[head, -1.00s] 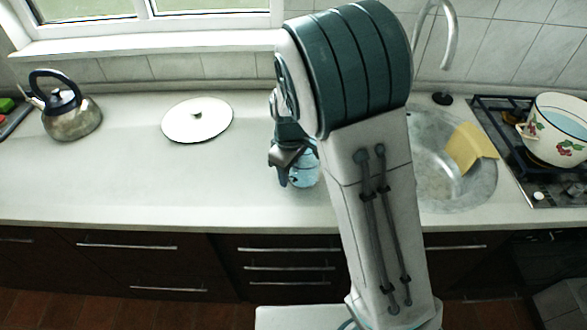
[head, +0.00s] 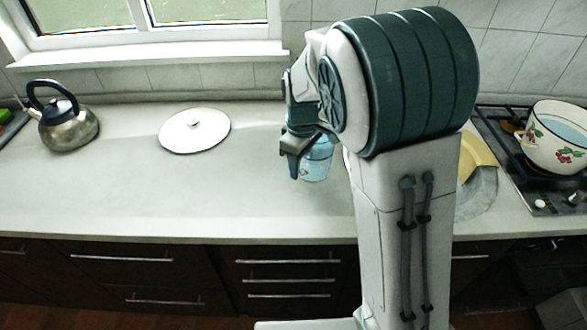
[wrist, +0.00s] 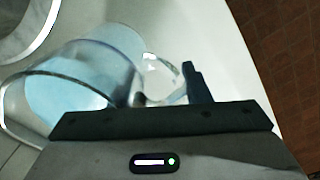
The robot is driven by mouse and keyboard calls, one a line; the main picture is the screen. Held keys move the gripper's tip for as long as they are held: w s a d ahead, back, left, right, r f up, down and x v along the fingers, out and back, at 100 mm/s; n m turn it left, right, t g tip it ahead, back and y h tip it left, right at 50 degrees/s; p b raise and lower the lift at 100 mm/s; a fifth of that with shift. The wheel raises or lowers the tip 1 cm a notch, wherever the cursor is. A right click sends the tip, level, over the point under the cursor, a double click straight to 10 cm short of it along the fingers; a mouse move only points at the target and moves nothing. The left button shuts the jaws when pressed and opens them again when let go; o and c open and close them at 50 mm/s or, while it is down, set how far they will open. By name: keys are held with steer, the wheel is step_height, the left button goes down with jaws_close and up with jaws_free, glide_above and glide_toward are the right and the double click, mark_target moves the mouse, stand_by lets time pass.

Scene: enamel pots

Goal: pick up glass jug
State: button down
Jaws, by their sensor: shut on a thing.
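The glass jug (head: 318,160), clear with a blue tint, is at my gripper (head: 296,164) over the counter, left of the sink. My arm hides part of it. In the wrist view the jug (wrist: 85,75) lies across the upper left with its open mouth and curved side showing. One dark finger of my gripper (wrist: 195,85) shows at the jug's handle, and the gripper is shut on the jug. The other finger is hard to make out. I cannot tell for sure how far the jug's base is above the counter.
A white lid (head: 195,131) lies on the counter (head: 120,190) to the left, and a steel kettle (head: 68,130) stands farther left. My arm covers most of the sink, where a yellow cloth (head: 476,156) shows. A flowered enamel pot (head: 556,145) stands on the hob (head: 500,135).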

steer(key=w+d+r+b, duration=0.1)
steer(key=w+d+r, duration=0.1)
steer(key=d+r, duration=0.3)
steer(key=shift+w+d+r, duration=0.15)
steer(key=shift+d, duration=1.4)
steer(key=shift+d, duration=0.1)
steer(key=shift+r, duration=0.1)
steer(key=shift+w+a+r+m, duration=0.2)
steer(key=shift+w+r+m, duration=0.15)
steer(key=shift+w, duration=0.1)
steer(key=w+a+r+m+p, duration=0.4)
steer(key=w+a+m+p, duration=0.2)
steer(key=w+a+m, duration=0.2)
steer(key=w+a+r+m+p, duration=0.5)
steer(key=w+a+m+p, duration=0.2)
steer(key=w+a+m, duration=0.1)
steer(key=shift+w+m+p, duration=0.3)
steer(key=shift+w+m, duration=0.15)
steer(key=shift+w, duration=0.05)
